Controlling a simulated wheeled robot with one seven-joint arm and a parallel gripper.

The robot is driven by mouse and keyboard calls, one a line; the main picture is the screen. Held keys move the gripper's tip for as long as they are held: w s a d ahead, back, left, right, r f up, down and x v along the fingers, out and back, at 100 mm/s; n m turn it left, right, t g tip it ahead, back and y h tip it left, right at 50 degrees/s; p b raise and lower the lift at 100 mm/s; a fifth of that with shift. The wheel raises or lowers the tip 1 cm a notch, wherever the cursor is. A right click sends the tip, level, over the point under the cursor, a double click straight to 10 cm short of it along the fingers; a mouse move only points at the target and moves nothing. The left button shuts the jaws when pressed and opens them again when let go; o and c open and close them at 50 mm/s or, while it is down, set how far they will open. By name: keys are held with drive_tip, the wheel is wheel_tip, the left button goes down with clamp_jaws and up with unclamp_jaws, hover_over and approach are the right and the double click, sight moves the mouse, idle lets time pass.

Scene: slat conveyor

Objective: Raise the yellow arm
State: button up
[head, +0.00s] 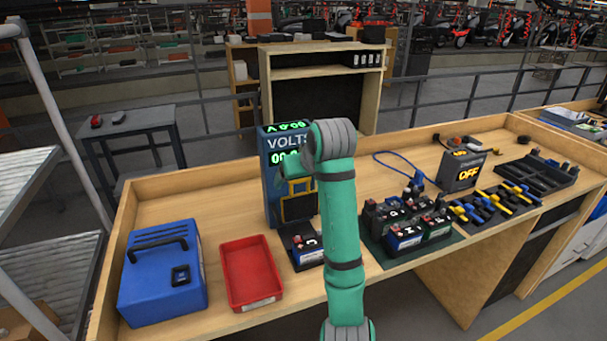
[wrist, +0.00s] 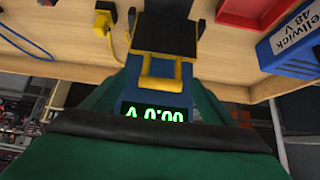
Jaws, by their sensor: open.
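The yellow arm (head: 300,181) is a small yellow frame low on the front of the tall blue tester (head: 271,182), which has green readouts and the word VOLTS. In the wrist view the yellow arm (wrist: 163,84) shows upside down, above a green "0.00" readout. In the head view my green arm hides most of the gripper and part of the tester. I cannot tell whether the gripper touches the yellow arm.
A blue case (head: 160,278) and a red tray (head: 251,272) stand left of the tester. A battery (head: 305,251) sits before it. More batteries (head: 405,238), blue and yellow clamps (head: 497,203) and a box reading OFF (head: 462,170) are to the right.

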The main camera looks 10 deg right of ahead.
drive_tip(key=a+v, duration=0.1)
drive_tip(key=v, duration=0.9)
drive_tip(key=shift+d, duration=0.45)
